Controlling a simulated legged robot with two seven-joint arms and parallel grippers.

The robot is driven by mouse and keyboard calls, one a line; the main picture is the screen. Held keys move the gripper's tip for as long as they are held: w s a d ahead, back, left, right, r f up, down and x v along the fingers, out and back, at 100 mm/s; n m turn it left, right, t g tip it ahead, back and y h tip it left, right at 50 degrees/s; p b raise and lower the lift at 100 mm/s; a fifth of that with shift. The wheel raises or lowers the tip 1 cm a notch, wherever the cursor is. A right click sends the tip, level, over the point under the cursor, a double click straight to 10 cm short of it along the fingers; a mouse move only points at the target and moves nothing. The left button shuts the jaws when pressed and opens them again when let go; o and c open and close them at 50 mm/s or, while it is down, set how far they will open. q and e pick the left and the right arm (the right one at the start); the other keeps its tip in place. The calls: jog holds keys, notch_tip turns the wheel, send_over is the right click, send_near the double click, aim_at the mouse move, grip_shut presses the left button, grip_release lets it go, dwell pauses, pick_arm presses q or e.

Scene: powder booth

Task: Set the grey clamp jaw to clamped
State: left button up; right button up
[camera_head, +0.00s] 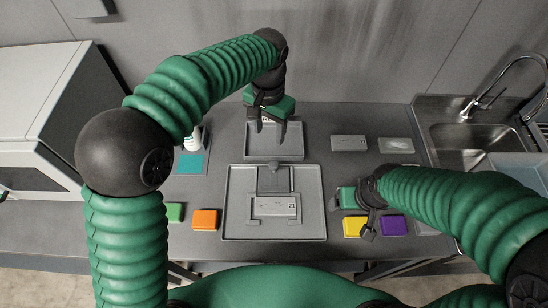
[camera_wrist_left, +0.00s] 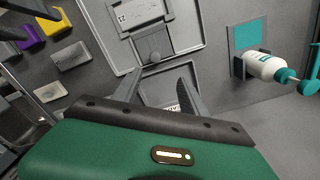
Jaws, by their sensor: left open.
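A grey clamp fixture lies in the central grey tray (camera_head: 233,190), with a light plate marked with a number (camera_head: 274,207) at its near end. The grey clamp jaw (camera_head: 274,180) is the darker slide behind that plate; it also shows in the left wrist view (camera_wrist_left: 150,42), with a round knob at its end. Whether the jaw touches the plate I cannot tell. My left gripper (camera_head: 268,127) is open and empty, pointing down above the back tray, behind the jaw. In the left wrist view its fingers (camera_wrist_left: 157,90) are spread short of the knob. My right gripper (camera_head: 368,222) hangs by the coloured blocks.
A smaller grey tray (camera_head: 290,153) stands behind the central one. Orange (camera_head: 205,219), green (camera_head: 174,212), yellow (camera_head: 353,227) and purple (camera_head: 393,225) blocks flank it. A white bottle (camera_wrist_left: 268,66) stands by a teal square. Two small plates (camera_head: 349,143) and a sink (camera_head: 462,138) are at right.

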pick_arm(q)
jog(key=d, duration=0.1)
send_over(274, 164)
notch_tip(274, 164, down, 4)
notch_tip(274, 164, down, 12)
jog(key=shift+r+p, duration=0.25)
jog(key=shift+p, duration=0.55)
pick_arm(e)
jog(key=shift+v, duration=0.95)
jog(key=shift+s, duration=0.1)
pick_arm(q)
jog(key=shift+a, duration=0.1)
jog(key=shift+c, duration=1.2)
grip_shut()
